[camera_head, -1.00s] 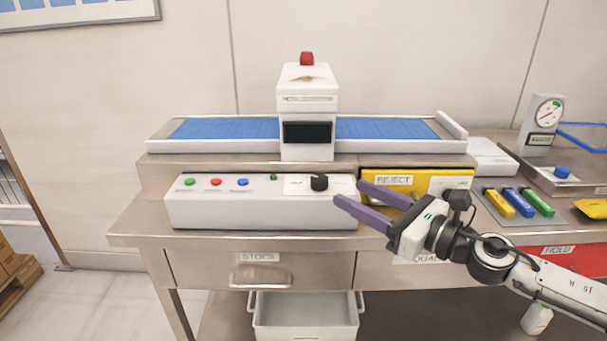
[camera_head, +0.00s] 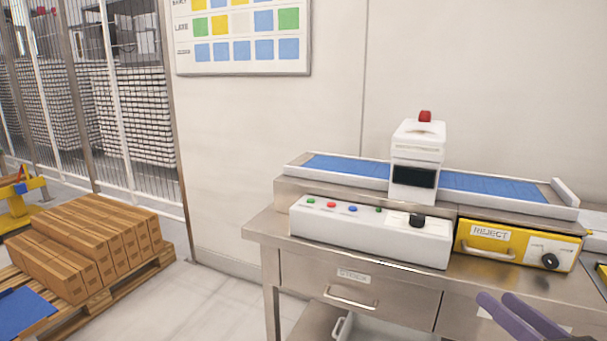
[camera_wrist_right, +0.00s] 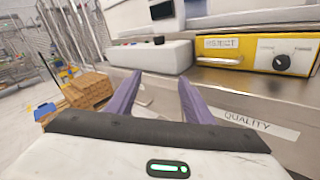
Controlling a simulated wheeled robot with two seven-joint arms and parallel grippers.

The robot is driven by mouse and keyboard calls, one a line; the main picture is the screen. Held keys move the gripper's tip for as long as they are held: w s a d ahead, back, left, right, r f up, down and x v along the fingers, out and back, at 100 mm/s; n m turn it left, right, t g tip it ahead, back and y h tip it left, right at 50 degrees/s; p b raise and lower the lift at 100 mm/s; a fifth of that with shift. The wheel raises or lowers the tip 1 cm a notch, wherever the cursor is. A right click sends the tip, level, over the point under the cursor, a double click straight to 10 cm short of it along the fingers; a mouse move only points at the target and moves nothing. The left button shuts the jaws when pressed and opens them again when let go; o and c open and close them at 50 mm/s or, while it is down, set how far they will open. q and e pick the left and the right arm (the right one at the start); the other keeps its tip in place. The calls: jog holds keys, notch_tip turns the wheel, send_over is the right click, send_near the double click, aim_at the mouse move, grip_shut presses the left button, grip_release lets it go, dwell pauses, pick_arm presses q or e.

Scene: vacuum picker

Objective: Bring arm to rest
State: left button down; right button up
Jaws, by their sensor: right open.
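My right gripper (camera_head: 515,318) shows at the bottom right of the head view, only its two purple fingers in sight. The right wrist view shows the same fingers (camera_wrist_right: 158,95) spread apart with nothing between them. They are in front of the steel bench (camera_head: 262,225), below the yellow REJECT drawer (camera_head: 478,247) and clear of the control box (camera_head: 335,232). The rest of the right arm is outside the head view. My left gripper is not in view.
A blue conveyor (camera_head: 490,187) with a white scanner unit (camera_head: 416,150) stands on the bench. A pallet with brown cartons (camera_head: 95,240) is on the floor at left, before a wire fence (camera_head: 112,100). The floor between pallet and bench is clear.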

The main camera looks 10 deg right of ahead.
jog(key=s+a+f+m+g+h, duration=0.1)
jog(key=s+f+m+g+h, duration=0.15)
jog(key=f+m, duration=0.7)
jog(key=s+a+f+m+g+h, duration=0.15)
jog(key=s+f+m, duration=0.25)
jog(key=f+m, duration=0.55)
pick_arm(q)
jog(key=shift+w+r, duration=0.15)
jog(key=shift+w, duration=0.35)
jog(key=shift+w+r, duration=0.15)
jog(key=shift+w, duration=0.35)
pick_arm(e)
jog(key=s+a+f+m+g+y, duration=0.2)
jog(key=s+a+f+m, duration=0.3)
jog(key=a, duration=0.5)
jog(key=s+a+f+m+g+y, duration=0.1)
jog(key=s+a+f+m+g, duration=0.1)
jog(key=s+a+f+m, duration=0.3)
jog(key=a+f+m, duration=0.3)
jog(key=a+f, duration=0.2)
jog(key=a, duration=0.1)
jog(key=shift+s+a+g+y, duration=0.15)
jog(key=shift+s+g+y, duration=0.05)
jog(key=shift+g+y, duration=0.2)
